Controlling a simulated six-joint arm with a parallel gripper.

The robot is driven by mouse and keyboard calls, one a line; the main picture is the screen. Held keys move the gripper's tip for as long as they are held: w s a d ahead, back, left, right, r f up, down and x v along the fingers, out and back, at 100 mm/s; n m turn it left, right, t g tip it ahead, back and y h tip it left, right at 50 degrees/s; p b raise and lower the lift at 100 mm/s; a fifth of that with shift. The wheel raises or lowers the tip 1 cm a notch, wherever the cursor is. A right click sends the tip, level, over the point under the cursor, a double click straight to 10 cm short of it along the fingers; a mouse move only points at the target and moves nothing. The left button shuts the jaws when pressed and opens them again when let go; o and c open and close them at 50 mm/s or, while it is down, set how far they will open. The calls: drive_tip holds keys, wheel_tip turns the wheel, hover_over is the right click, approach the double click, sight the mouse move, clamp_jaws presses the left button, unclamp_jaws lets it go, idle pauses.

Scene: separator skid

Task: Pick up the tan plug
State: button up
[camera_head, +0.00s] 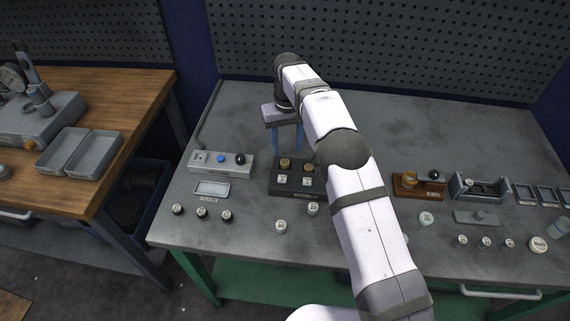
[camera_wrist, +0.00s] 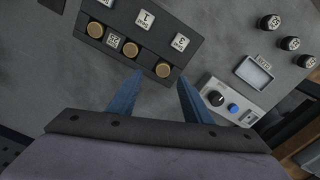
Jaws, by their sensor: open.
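Three round tan plugs sit in a row in a dark block (camera_wrist: 187,52) in the wrist view: one tan plug (camera_wrist: 163,69) by the fingertips, a middle one (camera_wrist: 131,48) and a far one (camera_wrist: 95,29). In the head view, two tan plugs show on the block, a left one (camera_head: 285,163) and a right one (camera_head: 308,167) partly behind my arm. My gripper (camera_wrist: 161,76), also in the head view (camera_head: 287,149), is open and empty. Its blue fingers point at the block, with the nearest plug between their tips in the picture; the height gap is unclear.
White numbered tiles (camera_wrist: 145,19) sit on the block. A grey control box (camera_head: 221,162) with a blue button and black knob stands left of it. A small tray (camera_head: 212,188) and several dark-bodied knobs (camera_head: 202,213) lie in front. My arm hides part of the bench.

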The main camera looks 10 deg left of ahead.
sight(285, 162)
drive_tip(key=shift+s+a+f+p, duration=0.15)
drive_tip(key=shift+f+p, duration=0.6)
drive_tip(key=shift+f, duration=0.8)
drive_tip(key=shift+w+a+f+p, duration=0.15)
drive_tip(key=shift+f+p, duration=0.6)
drive_tip(key=shift+f, duration=0.8)
drive_tip(key=shift+s, duration=0.1)
drive_tip(key=c, duration=1.1)
